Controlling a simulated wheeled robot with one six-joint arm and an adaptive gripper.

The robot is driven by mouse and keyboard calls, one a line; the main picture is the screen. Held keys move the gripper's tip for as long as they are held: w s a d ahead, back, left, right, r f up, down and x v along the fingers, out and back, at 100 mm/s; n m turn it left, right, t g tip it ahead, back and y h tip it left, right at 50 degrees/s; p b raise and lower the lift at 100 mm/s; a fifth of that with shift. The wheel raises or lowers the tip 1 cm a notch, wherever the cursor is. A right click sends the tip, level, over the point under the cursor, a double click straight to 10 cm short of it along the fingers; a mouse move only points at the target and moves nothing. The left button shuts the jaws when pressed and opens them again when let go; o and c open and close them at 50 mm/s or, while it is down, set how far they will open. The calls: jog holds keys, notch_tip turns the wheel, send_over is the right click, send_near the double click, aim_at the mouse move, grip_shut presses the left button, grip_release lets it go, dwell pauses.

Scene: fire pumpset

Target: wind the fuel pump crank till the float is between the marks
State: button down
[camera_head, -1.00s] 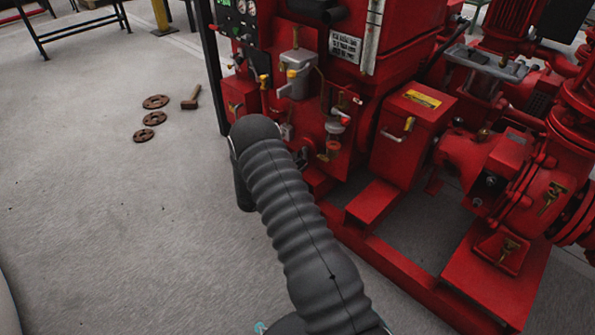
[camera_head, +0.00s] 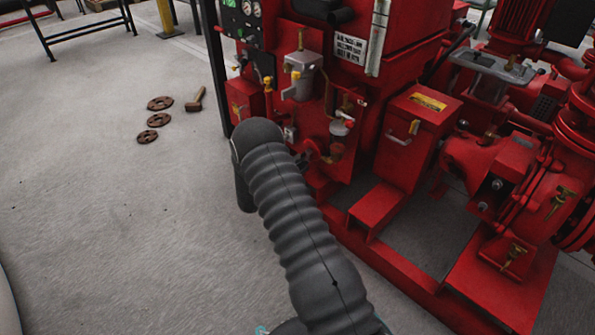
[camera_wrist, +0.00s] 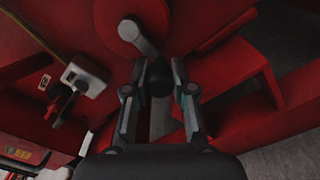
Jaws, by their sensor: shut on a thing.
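In the wrist view, my gripper (camera_wrist: 159,76) is shut on the dark knob of the fuel pump crank (camera_wrist: 139,40). The crank's grey arm runs up and left from the knob to a round red hub. In the head view, my grey ribbed arm hides the gripper and most of the crank area. A pale vertical gauge tube (camera_head: 377,38) stands on the red pumpset (camera_head: 408,55) at the top. I cannot make out a float or marks in it at this size.
A red box with a handle (camera_head: 408,125) stands right of my arm, above the red base frame. A white-and-black fitting (camera_wrist: 83,80) lies left of the gripper in the wrist view. A hammer (camera_head: 196,99) and rusty discs (camera_head: 160,103) lie on the floor, left.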

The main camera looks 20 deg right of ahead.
jog(key=shift+w+a+r+m, duration=0.2)
jog(key=shift+w+m, duration=0.15)
jog(key=shift+m, duration=0.6)
jog(key=shift+w+a+r+m, duration=0.1)
jog(key=shift+w+r+m, duration=0.2)
jog(key=shift+m, duration=0.6)
jog(key=shift+w+a+r+m, duration=0.1)
jog(key=shift+w+m, duration=0.3)
jog(key=shift+m, duration=0.55)
jog(key=shift+w+r+m, duration=0.15)
jog(key=shift+r+m, duration=0.05)
jog(key=shift+m, duration=0.4)
jog(key=shift+w+r+m, duration=0.1)
jog(key=shift+r+m, duration=0.75)
jog(key=shift+m, duration=1.7)
jog(key=shift+w+r+m, duration=0.1)
jog(key=shift+r+m, duration=0.75)
jog(key=shift+m, duration=1.75)
jog(key=shift+w+r+m, duration=0.1)
jog(key=shift+r+m, duration=0.75)
jog(key=shift+m, duration=1.7)
